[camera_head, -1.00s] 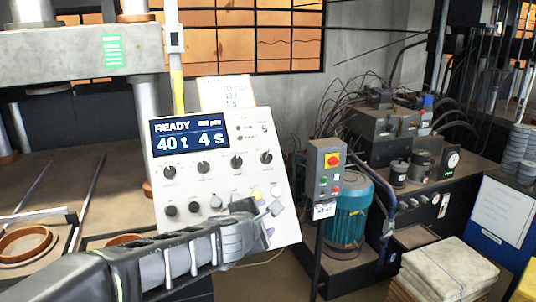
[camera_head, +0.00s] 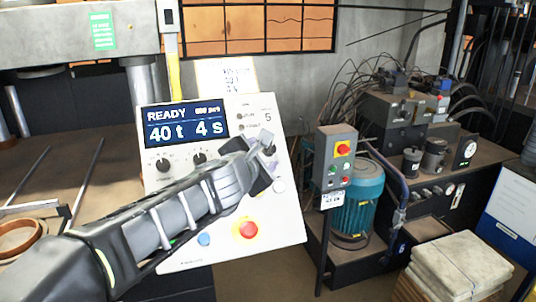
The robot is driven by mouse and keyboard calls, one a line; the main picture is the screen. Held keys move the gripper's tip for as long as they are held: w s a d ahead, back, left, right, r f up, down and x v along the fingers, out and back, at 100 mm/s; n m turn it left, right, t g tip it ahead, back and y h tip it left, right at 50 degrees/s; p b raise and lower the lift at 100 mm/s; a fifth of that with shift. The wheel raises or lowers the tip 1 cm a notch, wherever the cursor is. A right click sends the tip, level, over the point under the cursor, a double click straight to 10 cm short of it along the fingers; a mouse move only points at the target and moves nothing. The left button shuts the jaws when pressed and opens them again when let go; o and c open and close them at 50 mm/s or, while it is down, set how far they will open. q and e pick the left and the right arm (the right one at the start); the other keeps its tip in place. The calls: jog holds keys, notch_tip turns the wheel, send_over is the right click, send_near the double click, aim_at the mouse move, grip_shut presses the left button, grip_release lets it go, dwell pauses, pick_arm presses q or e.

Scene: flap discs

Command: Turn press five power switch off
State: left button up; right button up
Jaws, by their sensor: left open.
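The press control panel (camera_head: 284,215) is a tilted white board with a lit display (camera_head: 187,128) reading READY, 40 t, 4 s, and the number 5 at its upper right. Two dark knobs (camera_head: 163,165) show below the display. A red button (camera_head: 249,230) and a blue button (camera_head: 204,240) sit low on the panel. My left gripper (camera_head: 266,156) is open in front of the panel's right side, over the right part of the knob row, and hides the controls there. I cannot tell whether it touches a knob. My right gripper is not in view.
A grey switch box (camera_head: 337,143) with red and green buttons stands on a post right of the panel. Behind it are a teal motor (camera_head: 360,205) and a hydraulic unit with hoses. Folded cloths (camera_head: 462,266) lie at the lower right. The press frame (camera_head: 60,48) is at the left.

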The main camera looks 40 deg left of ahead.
aim_at(269, 150)
pick_arm(q)
jog(key=x, duration=0.1)
jog(key=b+x, duration=0.1)
jog(key=x, duration=0.2)
jog(key=shift+w+a+f, duration=0.15)
jog(key=shift+f, duration=0.2)
jog(key=shift+w+a+b, duration=0.2)
jog(key=shift+w+b, duration=0.15)
jog(key=shift+w, duration=0.2)
grip_shut()
